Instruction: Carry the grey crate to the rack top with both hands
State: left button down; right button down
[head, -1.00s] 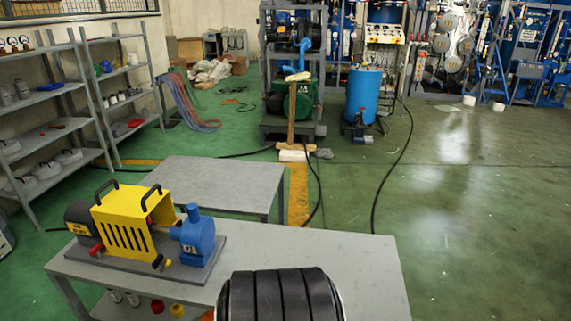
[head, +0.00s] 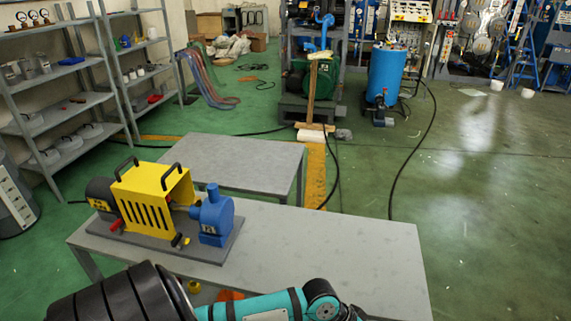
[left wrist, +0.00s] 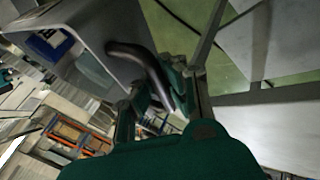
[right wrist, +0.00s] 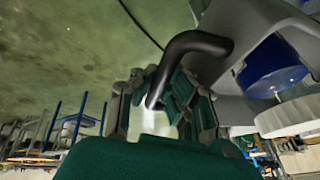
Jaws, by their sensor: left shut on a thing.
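The grey crate shows only in part, in the wrist views; I cannot make it out in the head view. In the left wrist view its grey wall (left wrist: 88,22) carries a dark curved handle (left wrist: 150,66), and my left gripper (left wrist: 160,108) is shut on that handle. In the right wrist view the crate wall (right wrist: 232,104) carries another dark bent handle (right wrist: 200,42). My right gripper (right wrist: 160,104) has its fingers apart, with the handle's end between them. Blue and white items (right wrist: 275,68) sit in the crate. I cannot tell which surface is the rack top.
A grey bench (head: 330,243) bears a yellow-guarded pump unit (head: 155,203). A lower grey table (head: 240,160) stands behind it. Grey shelves (head: 48,110) stand at the left, a blue drum (head: 388,72) farther back. Hoses lie on the green floor (head: 480,200), open at the right.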

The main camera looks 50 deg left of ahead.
aim_at(327, 252)
jog(key=u, duration=1)
jog(key=i+u, duration=0.3)
jog(key=i, duration=0.7)
